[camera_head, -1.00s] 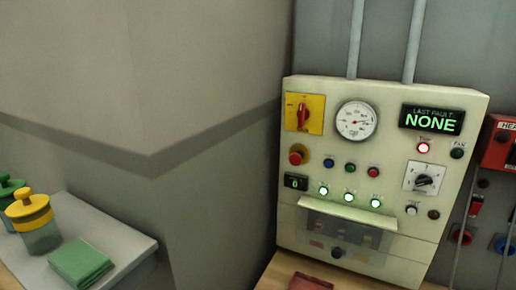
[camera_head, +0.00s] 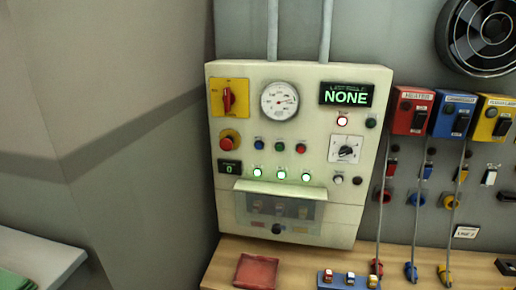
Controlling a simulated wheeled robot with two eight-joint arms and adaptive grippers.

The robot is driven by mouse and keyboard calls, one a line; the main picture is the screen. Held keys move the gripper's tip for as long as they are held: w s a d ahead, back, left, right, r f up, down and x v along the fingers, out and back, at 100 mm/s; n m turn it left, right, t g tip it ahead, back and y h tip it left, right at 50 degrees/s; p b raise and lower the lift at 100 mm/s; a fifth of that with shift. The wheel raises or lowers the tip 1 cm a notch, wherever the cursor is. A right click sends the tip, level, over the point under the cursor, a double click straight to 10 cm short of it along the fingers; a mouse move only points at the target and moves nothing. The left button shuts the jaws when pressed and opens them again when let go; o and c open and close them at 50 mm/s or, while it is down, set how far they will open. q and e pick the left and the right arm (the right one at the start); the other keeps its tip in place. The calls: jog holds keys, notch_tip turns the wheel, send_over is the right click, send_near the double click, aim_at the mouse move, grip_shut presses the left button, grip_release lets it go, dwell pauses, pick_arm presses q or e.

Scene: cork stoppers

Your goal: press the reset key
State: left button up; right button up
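A cream control panel (camera_head: 350,215) stands against the wall in the middle of the view. No key's label is readable as reset. It has small blue (camera_head: 258,144), green (camera_head: 280,146) and red (camera_head: 301,148) buttons, a white button (camera_head: 338,180) and dark buttons at the right (camera_head: 371,123). A clear hinged cover (camera_head: 280,189) on the lower part has dim keys behind it. A black knob (camera_head: 277,229) sits below. Neither gripper is in view.
The panel also carries a red emergency stop (camera_head: 229,140), a yellow-plated red switch (camera_head: 229,98), a gauge (camera_head: 280,101) and a dial (camera_head: 345,150). A red tray (camera_head: 256,271) lies on the wooden bench (camera_head: 225,262). Coloured boxes (camera_head: 412,111) with hanging cables are at the right.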

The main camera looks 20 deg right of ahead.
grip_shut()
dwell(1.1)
